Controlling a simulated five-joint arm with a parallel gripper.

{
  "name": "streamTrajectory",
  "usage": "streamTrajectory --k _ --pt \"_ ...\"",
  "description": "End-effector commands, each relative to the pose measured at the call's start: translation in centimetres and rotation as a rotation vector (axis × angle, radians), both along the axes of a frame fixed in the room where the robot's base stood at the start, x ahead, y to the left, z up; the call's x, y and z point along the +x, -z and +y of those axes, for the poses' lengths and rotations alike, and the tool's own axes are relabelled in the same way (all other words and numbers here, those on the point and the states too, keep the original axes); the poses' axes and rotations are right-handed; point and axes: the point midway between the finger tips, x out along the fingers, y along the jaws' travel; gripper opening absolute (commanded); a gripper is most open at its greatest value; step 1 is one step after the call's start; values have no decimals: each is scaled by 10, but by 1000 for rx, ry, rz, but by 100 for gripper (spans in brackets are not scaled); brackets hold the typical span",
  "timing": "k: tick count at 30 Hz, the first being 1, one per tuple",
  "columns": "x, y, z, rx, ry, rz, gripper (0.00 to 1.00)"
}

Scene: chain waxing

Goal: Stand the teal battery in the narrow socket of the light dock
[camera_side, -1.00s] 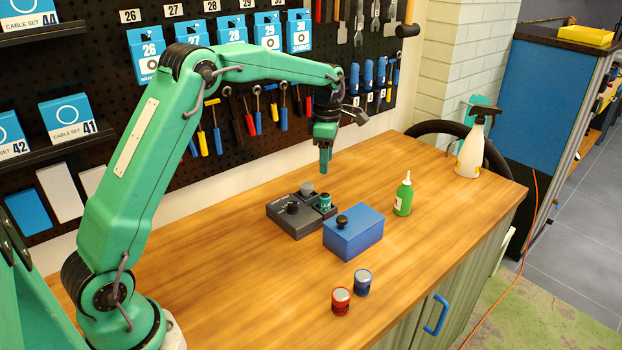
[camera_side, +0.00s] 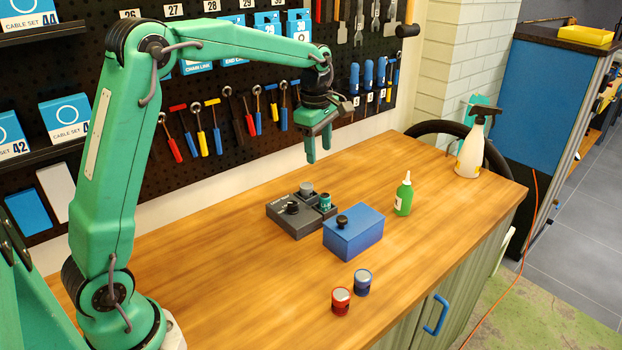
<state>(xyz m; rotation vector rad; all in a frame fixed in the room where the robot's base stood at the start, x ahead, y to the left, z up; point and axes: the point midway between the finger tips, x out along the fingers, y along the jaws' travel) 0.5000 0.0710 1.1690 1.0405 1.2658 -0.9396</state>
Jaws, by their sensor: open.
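The teal battery (camera_side: 325,202) stands upright at the right side of the dark grey light dock (camera_side: 287,225), with its lower part hidden inside the dock. I cannot make out the socket's edges around it. A grey round piece (camera_side: 306,188) and a black knob (camera_side: 292,208) show on the dock's other part. My gripper (camera_side: 319,152) is open and empty, pointing down above and behind the dock, clear of the battery.
A blue box (camera_side: 352,238) with a black knob stands right in front of the dock. A red battery (camera_side: 341,301) and a blue battery (camera_side: 362,282) stand near the front edge. A green bottle (camera_side: 403,196) and a spray bottle (camera_side: 473,145) stand to the right.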

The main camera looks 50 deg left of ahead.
Motion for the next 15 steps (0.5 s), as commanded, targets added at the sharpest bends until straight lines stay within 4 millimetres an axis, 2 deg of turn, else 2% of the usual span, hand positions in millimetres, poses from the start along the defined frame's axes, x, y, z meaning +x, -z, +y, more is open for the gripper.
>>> streamTrajectory --k 1,6,15 --pt "-10 -10 -4 7 61 -16 50" --pt "-43 -33 -17 41 288 -62 50" --pt "-105 -59 -37 121 683 -137 50"
